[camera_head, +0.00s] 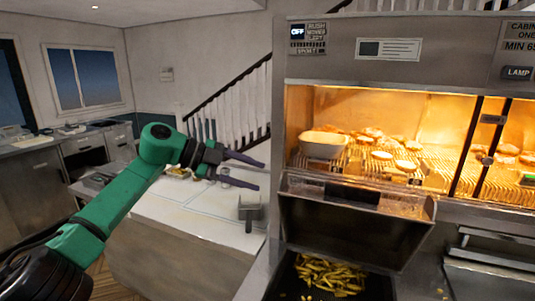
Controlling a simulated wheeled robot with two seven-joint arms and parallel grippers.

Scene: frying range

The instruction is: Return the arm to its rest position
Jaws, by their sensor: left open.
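My left arm (107,205) is green and black and comes in from the lower left, reaching up and to the right. My left gripper (262,176) is open, with its two dark fingers apart and pointing right. Nothing shows between the fingers. It is in front of the white counter (180,212) and to the left of the lit warming cabinet (365,78), apart from it in the picture. My right gripper is not in view.
The cabinet holds a white tub (323,144) and several pieces of fried food (382,155) on a rack. Fries (330,274) lie in a dark bin below. A grey metal object (250,212) stands on the counter's right end. A staircase railing (236,100) is behind.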

